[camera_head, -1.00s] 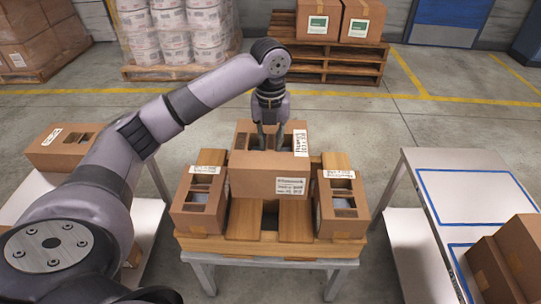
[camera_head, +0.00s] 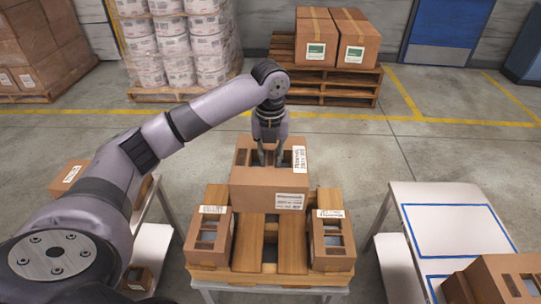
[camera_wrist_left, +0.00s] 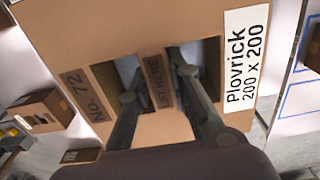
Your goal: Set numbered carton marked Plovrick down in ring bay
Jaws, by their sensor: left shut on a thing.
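The brown carton marked Plovrick (camera_head: 258,190) is in my left gripper (camera_head: 269,158), over the back of the wooden pallet (camera_head: 285,262). In the left wrist view the carton (camera_wrist_left: 110,35) shows its Plovrick label and a No. 72 label. My left gripper's fingers (camera_wrist_left: 157,80) reach into two top openings and grip the strip between them. The carton looks level; the gap beneath it cannot be judged. Blue outlined bays mark the white table at right, one clear outline (camera_head: 462,232) showing fully; no bay is named. My right gripper is not in view.
Two smaller open-topped cartons stand on the pallet, left (camera_head: 208,240) and right (camera_head: 331,243). Another carton (camera_head: 510,280) stands at the near right. A carton (camera_head: 68,178) sits on the left table. Loaded pallets stand at the back.

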